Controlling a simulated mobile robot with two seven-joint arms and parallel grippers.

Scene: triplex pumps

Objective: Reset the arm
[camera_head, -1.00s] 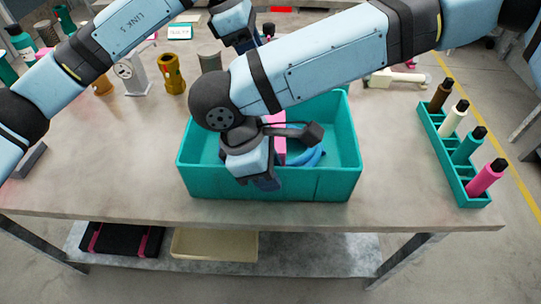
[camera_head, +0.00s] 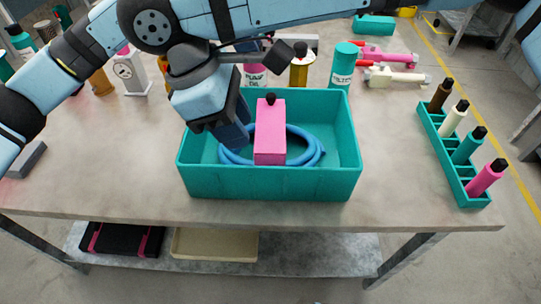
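My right gripper (camera_head: 233,132) hangs from the arm that comes in from the top right. It points down over the left back part of the teal bin (camera_head: 270,184), left of a pink box-shaped container with a black cap (camera_head: 269,142). No held object shows at it, and its finger gap cannot be made out. My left arm (camera_head: 70,58) comes in from the left and passes behind my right arm. My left gripper (camera_head: 248,45) is mostly hidden there; only a dark bit shows.
A coiled blue hose (camera_head: 308,152) lies in the bin around the pink container. A teal rack (camera_head: 445,160) with several bottles stands at the right. A teal can (camera_head: 343,64) and pink and cream tools (camera_head: 397,77) are behind. The front table strip is clear.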

